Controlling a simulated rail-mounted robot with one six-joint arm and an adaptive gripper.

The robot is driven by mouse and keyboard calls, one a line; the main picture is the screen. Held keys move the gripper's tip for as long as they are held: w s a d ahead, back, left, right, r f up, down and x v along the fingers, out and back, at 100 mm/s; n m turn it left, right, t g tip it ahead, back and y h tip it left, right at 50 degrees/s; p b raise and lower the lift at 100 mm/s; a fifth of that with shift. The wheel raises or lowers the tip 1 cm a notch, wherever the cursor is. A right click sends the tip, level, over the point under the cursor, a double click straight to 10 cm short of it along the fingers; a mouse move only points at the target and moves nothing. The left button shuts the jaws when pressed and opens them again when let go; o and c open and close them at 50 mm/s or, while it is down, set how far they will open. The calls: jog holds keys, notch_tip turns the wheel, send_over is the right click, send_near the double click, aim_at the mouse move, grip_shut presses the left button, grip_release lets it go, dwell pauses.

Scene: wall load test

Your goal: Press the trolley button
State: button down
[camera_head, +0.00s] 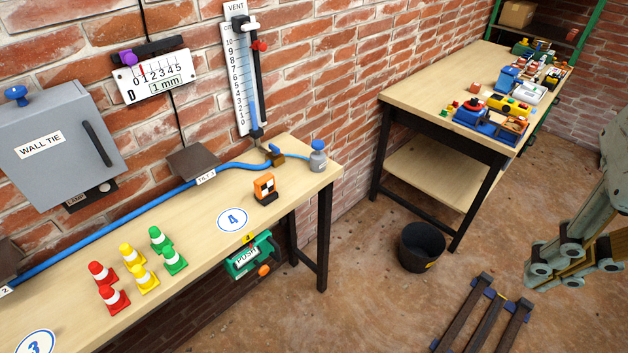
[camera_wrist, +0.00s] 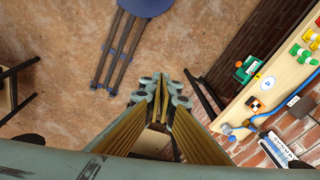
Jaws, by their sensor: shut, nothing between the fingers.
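A green box (camera_head: 248,256) marked PUSH hangs at the front edge of the near bench, below the round label 4. A round orange button (camera_head: 264,270) sits at its lower right side. The green box also shows in the wrist view (camera_wrist: 247,70), at the bench edge right of my gripper. My gripper (camera_head: 577,262) is at the right of the head view, over the open floor and well apart from the box. In the wrist view my gripper (camera_wrist: 157,88) points up the picture, its fingers together and nothing held.
The near bench (camera_head: 200,238) carries several red, yellow and green cones (camera_head: 140,275) and an orange checkered marker block (camera_head: 265,188). A black bucket (camera_head: 421,247) stands on the floor, near dark floor rails (camera_head: 486,315). A second bench (camera_head: 420,92) holds coloured devices.

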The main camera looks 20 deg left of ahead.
jog(key=shift+w+a+f+m+g+y+p, duration=1)
jog(key=shift+w+a+f+m+g+y, duration=1.4)
jog(key=shift+w+a+f+m, duration=1.95)
jog(key=shift+w+a+f+m+g+y+p, duration=0.95)
jog(key=shift+w+a+f+m+g+y, duration=1.5)
jog(key=shift+a+f, duration=3.4)
jog(key=a+f+m+t+y+p, duration=0.1)
jog(key=a+f+m+y, duration=0.1)
jog(key=f+m, duration=0.4)
jog(key=w+a+f+m+t+y, duration=0.1)
jog(key=a+f+m, duration=0.3)
jog(key=f, duration=0.8)
jog(key=a+f+m+t+y+p, duration=0.1)
jog(key=a+f+m+y, duration=0.3)
jog(key=f+m, duration=0.4)
jog(key=shift+w+f+p, duration=0.15)
jog(key=shift+f+p, duration=0.2)
jog(key=shift+f, duration=0.55)
jog(key=shift+a, duration=0.15)
